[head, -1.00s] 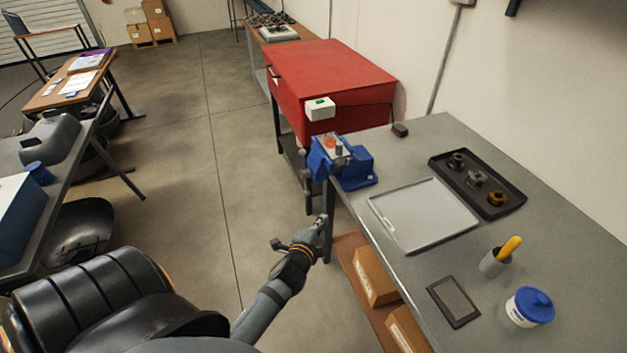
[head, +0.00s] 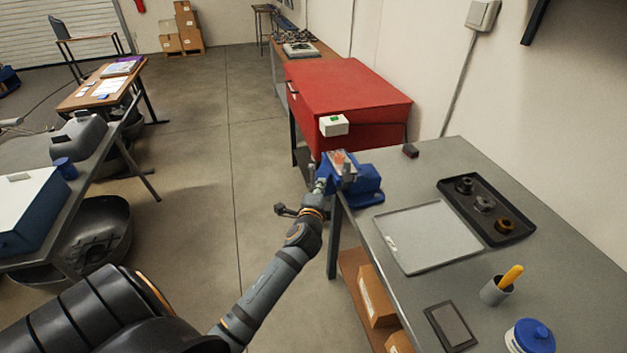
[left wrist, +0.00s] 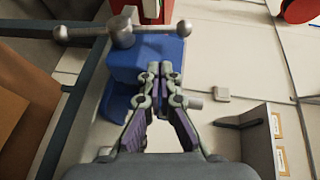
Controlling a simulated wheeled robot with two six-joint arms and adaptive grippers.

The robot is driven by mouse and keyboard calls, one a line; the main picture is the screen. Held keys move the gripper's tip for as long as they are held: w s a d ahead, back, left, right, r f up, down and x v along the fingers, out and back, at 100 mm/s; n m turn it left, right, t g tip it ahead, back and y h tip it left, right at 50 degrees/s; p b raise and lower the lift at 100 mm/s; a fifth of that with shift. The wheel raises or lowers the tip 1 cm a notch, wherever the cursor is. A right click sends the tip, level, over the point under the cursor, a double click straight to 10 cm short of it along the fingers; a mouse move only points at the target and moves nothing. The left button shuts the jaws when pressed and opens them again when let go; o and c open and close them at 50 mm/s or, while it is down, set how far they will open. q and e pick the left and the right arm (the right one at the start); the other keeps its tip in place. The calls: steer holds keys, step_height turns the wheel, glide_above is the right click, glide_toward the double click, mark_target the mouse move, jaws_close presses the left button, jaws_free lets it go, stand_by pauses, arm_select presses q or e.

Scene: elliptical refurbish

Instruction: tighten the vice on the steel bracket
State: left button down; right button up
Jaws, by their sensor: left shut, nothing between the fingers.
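The grey T-shaped vice handle (left wrist: 122,36) lies just beyond and left of the tips, apart in the picture. My right gripper is not in view.
On the workbench (head: 440,300) are a pale flat tray (head: 430,238), a black tray (head: 520,232) with three round parts, a cup (head: 493,292), a dark tablet (head: 450,326) and a blue-lidded tub (head: 530,338). A red cabinet (head: 350,90) stands behind the vice.

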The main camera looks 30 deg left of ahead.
mark_target(312, 173)
arm_select(q)
steer(key=shift+g+h, duration=0.3)
steer(key=shift+g, duration=0.2)
steer(key=a+p, duration=0.1)
steer(key=p, duration=0.1)
steer(key=w+a+p, duration=0.1)
steer(key=a+p, duration=0.1)
steer(key=w+a+p, duration=0.1)
steer(key=p, duration=0.1)
steer(key=shift+a+r+p, duration=0.2)
steer(key=shift+r+p, duration=0.15)
steer(key=shift+p, duration=0.05)
steer(key=shift+w+a+f, duration=0.2)
steer(key=shift+a+f, duration=0.05)
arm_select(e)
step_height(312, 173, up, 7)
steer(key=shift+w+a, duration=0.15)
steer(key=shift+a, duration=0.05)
